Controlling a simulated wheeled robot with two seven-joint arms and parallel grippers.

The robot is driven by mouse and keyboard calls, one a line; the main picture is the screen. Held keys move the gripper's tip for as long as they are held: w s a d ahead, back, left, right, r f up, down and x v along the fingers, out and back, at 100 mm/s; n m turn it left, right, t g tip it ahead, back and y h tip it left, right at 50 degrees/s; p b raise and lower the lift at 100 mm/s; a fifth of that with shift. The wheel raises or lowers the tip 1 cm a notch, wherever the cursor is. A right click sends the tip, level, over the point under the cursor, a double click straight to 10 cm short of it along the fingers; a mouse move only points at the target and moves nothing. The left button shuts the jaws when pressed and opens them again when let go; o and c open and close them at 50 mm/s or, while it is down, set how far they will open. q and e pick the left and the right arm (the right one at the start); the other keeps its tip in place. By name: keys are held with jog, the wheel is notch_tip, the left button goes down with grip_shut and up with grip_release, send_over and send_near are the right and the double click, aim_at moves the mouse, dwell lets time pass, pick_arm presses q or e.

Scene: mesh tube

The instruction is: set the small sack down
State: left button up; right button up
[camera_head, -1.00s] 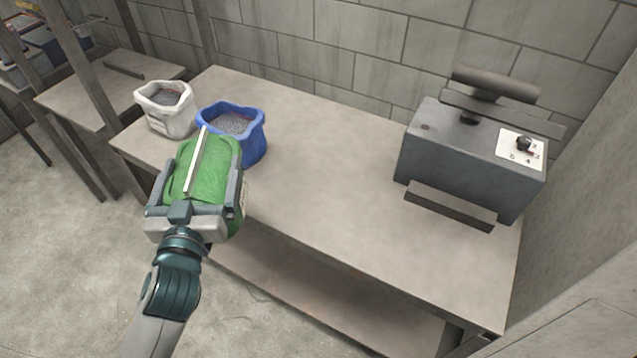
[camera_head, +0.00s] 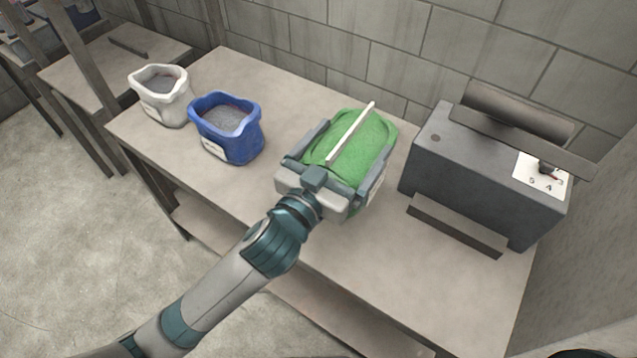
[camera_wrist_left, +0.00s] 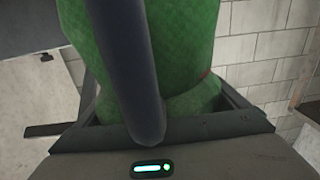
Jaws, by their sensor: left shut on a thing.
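The small sack (camera_head: 362,140) is green, with a pale strip across its top. My left gripper (camera_head: 336,165) is shut on it, one finger on each side. The sack is over the middle of the table, between the blue sack and the grey machine. Whether its bottom touches the tabletop is hidden by the gripper. In the left wrist view the green sack (camera_wrist_left: 190,50) fills the space between the fingers, and a dark bar crosses in front of it. My right gripper is not in view.
A blue open sack (camera_head: 228,143) and a white open sack (camera_head: 165,105) stand on the table's left end. A grey machine (camera_head: 470,170) with a dial stands at the right. Bare tabletop (camera_head: 270,88) lies behind the blue sack. A block wall runs along the back.

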pick_arm(q)
jog(key=w+a+f+p, duration=0.2)
jog(key=w+a+f, duration=0.4)
jog(key=w+a, duration=0.1)
jog(key=shift+w+f+h, duration=0.3)
jog(key=shift+f, duration=0.1)
dwell(0.6)
jog(key=shift+a, duration=0.1)
notch_tip(320, 180, down, 4)
jog(key=shift+p, duration=0.3)
jog(key=shift+f, duration=0.2)
dwell(0.4)
